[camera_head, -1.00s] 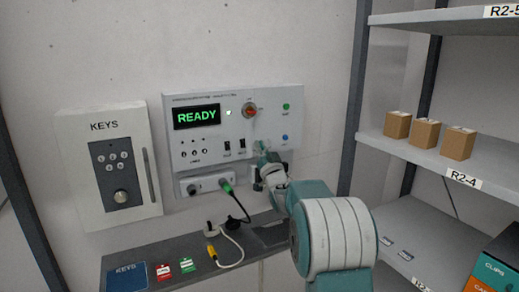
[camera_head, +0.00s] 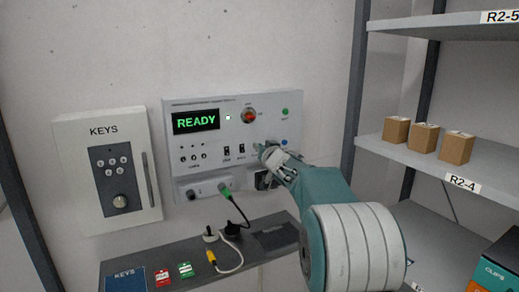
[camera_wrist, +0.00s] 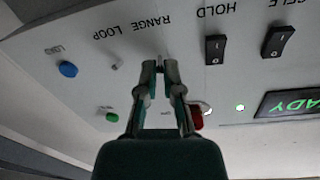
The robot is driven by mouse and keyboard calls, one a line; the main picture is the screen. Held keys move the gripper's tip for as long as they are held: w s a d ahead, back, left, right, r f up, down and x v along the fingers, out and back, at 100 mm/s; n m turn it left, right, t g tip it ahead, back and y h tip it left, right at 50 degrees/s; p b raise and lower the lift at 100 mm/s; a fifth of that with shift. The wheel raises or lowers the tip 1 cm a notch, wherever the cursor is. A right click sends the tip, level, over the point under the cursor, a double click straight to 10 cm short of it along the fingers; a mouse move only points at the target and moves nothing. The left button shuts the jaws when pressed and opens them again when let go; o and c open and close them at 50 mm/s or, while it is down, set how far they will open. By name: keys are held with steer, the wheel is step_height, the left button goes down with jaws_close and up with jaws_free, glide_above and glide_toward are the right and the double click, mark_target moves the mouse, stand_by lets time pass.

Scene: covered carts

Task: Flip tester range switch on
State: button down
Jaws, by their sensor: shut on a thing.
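The tester panel (camera_head: 262,104) is a white box on the wall with a green READY display (camera_head: 195,120). My gripper (camera_head: 264,152) is at its lower right, beside two black rocker switches (camera_head: 234,151). In the wrist view, which is upside down, my gripper (camera_wrist: 160,66) has its fingertips together at the panel face by the RANGE label (camera_wrist: 161,21). It is shut on the range switch, which the fingertips mostly hide. The HOLD rocker (camera_wrist: 215,48) and the small LOOP toggle (camera_wrist: 115,60) are on either side, apart from the fingers.
A red-orange knob (camera_head: 249,115) is above my gripper, and a blue button (camera_head: 285,141) is to its right. The KEYS box (camera_head: 110,170) is left, a narrow shelf (camera_head: 180,248) below, and racks with cartons stand right.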

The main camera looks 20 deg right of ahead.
steer(key=shift+r, duration=0.25)
steer(key=c, duration=0.8)
jaws_free()
steer(key=shift+w+f, duration=0.1)
steer(key=shift+f, duration=0.1)
steer(key=s, duration=1.1)
steer(key=shift+s+a, duration=0.2)
steer(key=shift+s, duration=0.2)
